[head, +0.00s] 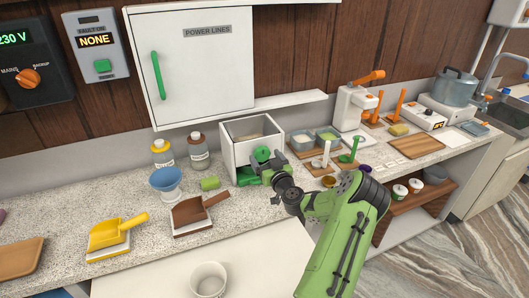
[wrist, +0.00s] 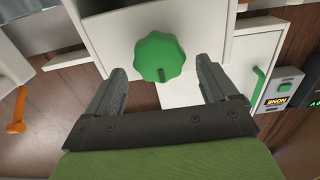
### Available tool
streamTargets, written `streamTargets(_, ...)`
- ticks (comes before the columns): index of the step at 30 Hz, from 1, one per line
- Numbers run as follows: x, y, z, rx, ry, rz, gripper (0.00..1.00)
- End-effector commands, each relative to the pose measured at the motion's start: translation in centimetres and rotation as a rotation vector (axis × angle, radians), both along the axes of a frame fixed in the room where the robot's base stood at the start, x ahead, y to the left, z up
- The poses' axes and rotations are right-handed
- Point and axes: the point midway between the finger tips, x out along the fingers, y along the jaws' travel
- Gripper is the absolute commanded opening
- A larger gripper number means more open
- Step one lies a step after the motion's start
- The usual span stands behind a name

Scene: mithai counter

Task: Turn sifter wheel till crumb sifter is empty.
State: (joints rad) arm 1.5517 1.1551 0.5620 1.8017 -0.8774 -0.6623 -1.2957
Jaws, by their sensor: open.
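In the head view my gripper (head: 272,170) is right at the sifter front. A green tray (head: 247,177) shows low in the sifter. The crumb level inside cannot be made out.
A brown dustpan (head: 190,212), a green cylinder (head: 210,183) and a blue funnel-like cup (head: 166,182) are left of the sifter. A white cabinet (head: 190,70) hangs above.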

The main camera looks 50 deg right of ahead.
Motion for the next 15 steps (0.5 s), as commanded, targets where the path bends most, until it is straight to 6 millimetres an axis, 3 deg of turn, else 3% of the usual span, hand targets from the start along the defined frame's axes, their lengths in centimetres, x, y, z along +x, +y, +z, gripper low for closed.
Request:
streamTargets(4,1.18,-0.68,-0.03,0.001,0.001,0.000,0.86)
streamTargets(11,1.31,-0.78,-0.14,0.002,0.001,0.000,0.86)
streamTargets(15,1.28,-0.78,-0.14,0.002,0.001,0.000,0.68)
